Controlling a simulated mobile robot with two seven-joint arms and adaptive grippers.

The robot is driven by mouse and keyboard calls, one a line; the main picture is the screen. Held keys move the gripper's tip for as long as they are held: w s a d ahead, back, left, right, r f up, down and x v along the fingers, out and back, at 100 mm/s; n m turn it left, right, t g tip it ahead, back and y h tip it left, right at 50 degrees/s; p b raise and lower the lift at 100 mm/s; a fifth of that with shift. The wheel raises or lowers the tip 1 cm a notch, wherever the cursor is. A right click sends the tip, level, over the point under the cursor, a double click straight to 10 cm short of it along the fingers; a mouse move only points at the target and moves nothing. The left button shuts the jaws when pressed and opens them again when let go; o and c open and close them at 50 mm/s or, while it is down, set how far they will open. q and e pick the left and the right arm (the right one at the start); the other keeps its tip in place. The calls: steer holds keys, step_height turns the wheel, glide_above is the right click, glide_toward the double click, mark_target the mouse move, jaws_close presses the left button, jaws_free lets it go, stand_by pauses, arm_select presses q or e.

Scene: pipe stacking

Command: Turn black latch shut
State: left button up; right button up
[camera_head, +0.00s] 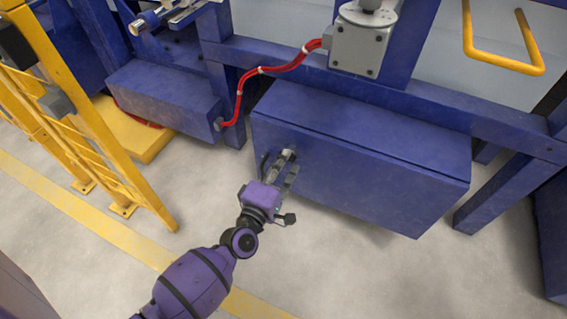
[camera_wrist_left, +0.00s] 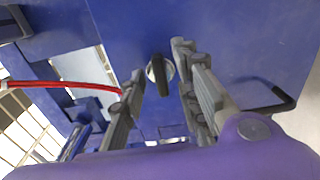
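The black latch (camera_wrist_left: 159,75) is a slim black handle on a round silver base, set on the front of a blue box (camera_head: 350,180). In the wrist view its handle runs nearly up and down the picture. My left gripper (camera_wrist_left: 160,62) is open, with one grey finger on each side of the latch and visible gaps between. In the head view the left gripper (camera_head: 284,164) is at the left part of the box front, and its fingers hide most of the latch there. My right gripper is in neither view.
A red cable (camera_head: 265,70) runs above the box's left end to a grey unit (camera_head: 360,45). A second blue box (camera_head: 165,95) stands at the left. A yellow railing (camera_head: 90,110) stands farther left. The floor in front is clear.

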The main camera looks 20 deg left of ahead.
arm_select(q)
steer(key=s, duration=1.2)
steer(key=shift+a, duration=0.2)
